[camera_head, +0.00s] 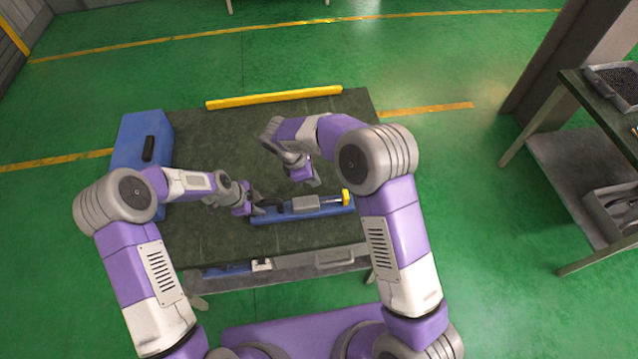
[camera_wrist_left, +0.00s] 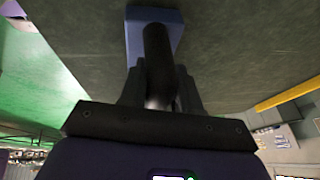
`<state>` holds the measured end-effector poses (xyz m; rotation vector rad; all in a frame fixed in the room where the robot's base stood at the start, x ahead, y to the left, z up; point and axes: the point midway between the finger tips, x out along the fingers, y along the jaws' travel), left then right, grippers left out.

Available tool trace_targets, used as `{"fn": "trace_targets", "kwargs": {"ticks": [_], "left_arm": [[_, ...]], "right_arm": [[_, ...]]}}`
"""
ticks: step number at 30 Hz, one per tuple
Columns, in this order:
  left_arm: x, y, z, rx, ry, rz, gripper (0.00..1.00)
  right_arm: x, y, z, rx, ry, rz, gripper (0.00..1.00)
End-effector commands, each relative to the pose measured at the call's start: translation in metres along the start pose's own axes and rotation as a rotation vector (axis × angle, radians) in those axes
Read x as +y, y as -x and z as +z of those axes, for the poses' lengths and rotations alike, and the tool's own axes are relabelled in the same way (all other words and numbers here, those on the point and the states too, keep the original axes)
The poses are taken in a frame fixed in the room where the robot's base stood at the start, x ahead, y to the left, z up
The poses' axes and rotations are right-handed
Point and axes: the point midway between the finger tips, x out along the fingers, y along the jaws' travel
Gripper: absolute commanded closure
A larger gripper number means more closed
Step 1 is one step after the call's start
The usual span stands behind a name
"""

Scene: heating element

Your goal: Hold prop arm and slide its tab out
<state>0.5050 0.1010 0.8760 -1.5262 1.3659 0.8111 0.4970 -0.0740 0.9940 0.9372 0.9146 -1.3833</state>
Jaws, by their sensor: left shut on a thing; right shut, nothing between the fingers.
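A blue base (camera_head: 300,213) lies on the dark table, with a grey block (camera_head: 305,203) and a yellow end piece (camera_head: 346,197) on it. My left gripper (camera_head: 257,206) is at the left end of this base, shut on a dark rounded bar that looks like the prop arm (camera_wrist_left: 157,60). In the left wrist view the bar runs between the fingers, with the blue base (camera_wrist_left: 137,20) behind it. My right gripper (camera_head: 315,182) is shut and empty, above and behind the grey block, apart from it. I cannot make out the tab.
A blue box (camera_head: 142,138) with a black handle stands at the table's left back corner. A yellow bar (camera_head: 273,98) lies along the back edge. A shelf with trays (camera_head: 612,85) stands at the far right.

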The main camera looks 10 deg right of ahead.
Motion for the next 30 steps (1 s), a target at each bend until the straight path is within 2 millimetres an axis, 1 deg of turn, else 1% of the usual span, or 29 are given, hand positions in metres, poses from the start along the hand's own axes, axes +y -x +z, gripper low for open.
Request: {"fn": "trace_targets", "kwargs": {"ticks": [3, 13, 14, 19, 27, 30], "left_arm": [[0.0000, -0.0001, -0.0004, 0.000, -0.002, 0.000, 1.00], [0.0002, -0.0002, -0.0009, 0.001, -0.002, 0.001, 1.00], [0.0002, -0.0002, -0.0010, 0.001, -0.002, 0.001, 0.65], [0.0003, -0.0003, -0.0009, 0.001, -0.002, 0.001, 0.39], [0.0003, 0.0001, -0.0006, 0.001, -0.001, 0.001, 0.38], [-0.0001, 0.0046, -0.0003, 0.001, -0.001, 0.000, 0.38]], "right_arm": [[-0.0002, 0.0038, 0.0002, 0.000, 0.000, -0.001, 1.00], [0.0000, 0.0038, 0.0003, 0.000, 0.000, 0.000, 1.00], [0.0000, 0.0038, 0.0003, 0.000, 0.000, 0.000, 1.00], [0.0000, 0.0037, 0.0004, 0.000, 0.000, 0.000, 1.00], [0.0000, 0.0036, 0.0004, 0.000, -0.001, 0.000, 1.00], [0.0000, 0.0036, 0.0004, 0.000, -0.001, 0.000, 1.00]]}}
